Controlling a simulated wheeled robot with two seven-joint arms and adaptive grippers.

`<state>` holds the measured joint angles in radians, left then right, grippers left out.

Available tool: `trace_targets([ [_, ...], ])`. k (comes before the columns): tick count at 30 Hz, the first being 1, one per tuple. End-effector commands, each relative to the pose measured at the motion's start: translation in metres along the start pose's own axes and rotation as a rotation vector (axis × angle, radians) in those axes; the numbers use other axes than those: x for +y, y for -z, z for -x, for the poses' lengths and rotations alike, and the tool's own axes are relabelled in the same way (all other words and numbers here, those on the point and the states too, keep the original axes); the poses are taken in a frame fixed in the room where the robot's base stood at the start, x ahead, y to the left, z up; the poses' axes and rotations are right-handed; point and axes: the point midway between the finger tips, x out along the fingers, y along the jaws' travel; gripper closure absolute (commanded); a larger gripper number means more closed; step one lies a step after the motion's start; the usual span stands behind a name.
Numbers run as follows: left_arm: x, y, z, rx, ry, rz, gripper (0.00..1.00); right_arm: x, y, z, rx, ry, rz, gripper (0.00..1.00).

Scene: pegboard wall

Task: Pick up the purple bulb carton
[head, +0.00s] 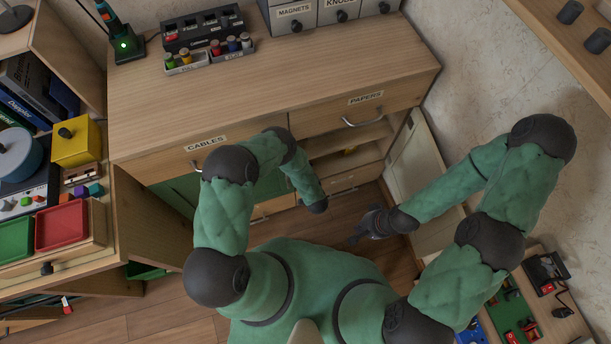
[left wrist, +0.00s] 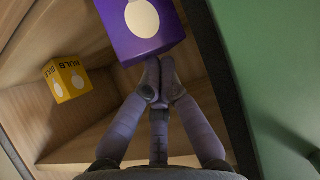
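The purple bulb carton (left wrist: 142,28), with a pale oval on its face, shows at the top of the left wrist view, partly cut off by the frame. My left gripper (left wrist: 160,78) has its fingertips drawn together just below the carton's lower edge. The carton is not between the fingers; I cannot tell whether the tips touch it. In the head view the carton and left gripper are not seen; the left forearm points down at the cabinet front. My right gripper (head: 364,226) hangs near the open cabinet door, small and dark, its opening unclear.
A yellow bulb carton (left wrist: 68,79) stands on the wooden shelf (left wrist: 30,108) left of the purple one. A green panel (left wrist: 265,75) borders the right side. The cabinet top (head: 270,85) holds a battery rack and drawers at the back. A pale cabinet door (head: 425,175) stands open.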

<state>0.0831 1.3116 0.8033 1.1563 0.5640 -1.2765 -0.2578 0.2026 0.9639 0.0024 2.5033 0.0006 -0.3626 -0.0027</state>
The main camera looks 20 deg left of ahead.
Motion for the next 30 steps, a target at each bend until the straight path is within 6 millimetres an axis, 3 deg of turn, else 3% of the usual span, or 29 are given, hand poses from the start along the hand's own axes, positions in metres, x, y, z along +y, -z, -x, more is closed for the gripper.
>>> trace_targets([
  [15,-0.001,-0.012,-0.003,-0.012,0.002,0.000,1.00,0.000,0.000,0.000,0.000,0.000,0.000,1.00],
  [24,-0.003,-0.036,0.028,-0.021,0.001,-0.005,1.00,0.000,0.000,0.000,0.000,0.000,0.000,1.00],
  [30,-0.004,-0.037,0.028,-0.021,0.003,-0.004,1.00,0.000,0.000,0.000,0.000,0.000,0.000,1.00],
])
